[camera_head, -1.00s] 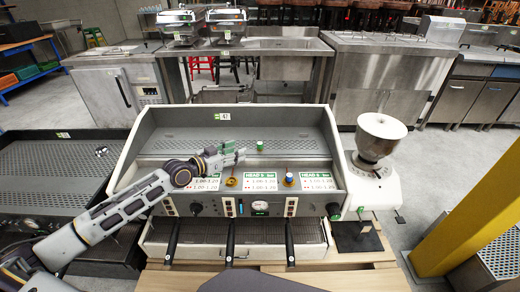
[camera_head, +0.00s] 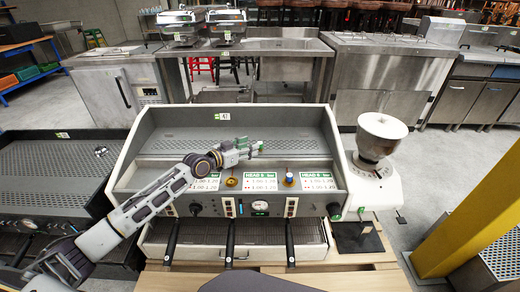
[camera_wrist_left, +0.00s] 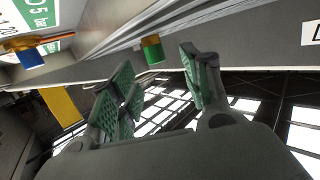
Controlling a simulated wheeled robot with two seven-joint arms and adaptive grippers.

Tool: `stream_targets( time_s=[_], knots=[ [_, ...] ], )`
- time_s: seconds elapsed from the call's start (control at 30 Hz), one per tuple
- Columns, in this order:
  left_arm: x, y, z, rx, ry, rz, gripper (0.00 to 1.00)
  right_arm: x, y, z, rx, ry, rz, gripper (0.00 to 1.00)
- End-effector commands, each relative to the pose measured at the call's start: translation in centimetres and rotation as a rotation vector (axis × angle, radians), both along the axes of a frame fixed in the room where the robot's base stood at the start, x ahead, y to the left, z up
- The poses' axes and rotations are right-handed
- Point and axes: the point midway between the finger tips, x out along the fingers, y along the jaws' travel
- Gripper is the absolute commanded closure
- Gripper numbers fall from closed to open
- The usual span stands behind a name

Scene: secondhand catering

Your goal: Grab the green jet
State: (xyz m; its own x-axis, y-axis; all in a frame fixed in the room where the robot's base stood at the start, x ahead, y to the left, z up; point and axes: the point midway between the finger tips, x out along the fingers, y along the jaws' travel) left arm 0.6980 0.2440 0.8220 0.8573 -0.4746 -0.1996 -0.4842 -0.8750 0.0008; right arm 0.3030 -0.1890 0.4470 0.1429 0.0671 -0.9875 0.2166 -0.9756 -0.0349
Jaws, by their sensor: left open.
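The green jet is a small green cylinder with a brass-coloured end. In the wrist view the green jet (camera_wrist_left: 153,54) sits just past and between the spread fingers of my left gripper (camera_wrist_left: 158,76), with a small gap to them. In the head view the jet (camera_head: 260,145) shows at the fingertips of my left gripper (camera_head: 248,148), partly hidden by them. It rests on the upper ledge of the coffee machine (camera_head: 140,160). My left gripper is open and empty. My right gripper is not in view.
A grinder with a white hopper (camera_head: 382,127) stands at the right. The machine's raised side walls flank the perforated top, which is otherwise clear.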

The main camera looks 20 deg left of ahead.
Motion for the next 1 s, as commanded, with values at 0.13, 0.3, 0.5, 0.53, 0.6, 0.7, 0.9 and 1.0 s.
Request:
stream_targets(
  time_s=[0.13,0.3,0.5,0.53,0.6,0.7,0.9,1.0],
  knots=[
    [0.1,0.0,0.0,0.001,0.000,0.000,0.52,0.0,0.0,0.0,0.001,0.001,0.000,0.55],
    [0.1,0.0,0.0,0.001,0.000,0.000,0.52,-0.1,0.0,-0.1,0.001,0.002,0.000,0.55],
    [0.3,-0.2,0.0,0.000,-0.001,0.000,0.52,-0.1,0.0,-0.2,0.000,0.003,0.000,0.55],
    [0.4,-0.3,-0.1,-0.001,-0.002,0.000,0.52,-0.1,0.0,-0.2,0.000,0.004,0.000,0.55],
    [0.7,-0.5,-0.2,-0.002,-0.001,0.000,0.52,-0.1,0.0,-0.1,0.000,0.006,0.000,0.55],
    [1.2,-0.9,-0.5,-0.002,-0.001,0.000,0.52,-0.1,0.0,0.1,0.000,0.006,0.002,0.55],
    [2.5,-1.9,-1.0,-0.002,-0.001,0.000,0.52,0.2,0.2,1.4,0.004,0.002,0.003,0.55],
    [3.2,-2.3,-1.2,0.000,-0.001,0.001,0.52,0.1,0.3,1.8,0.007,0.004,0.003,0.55]
  ],
)
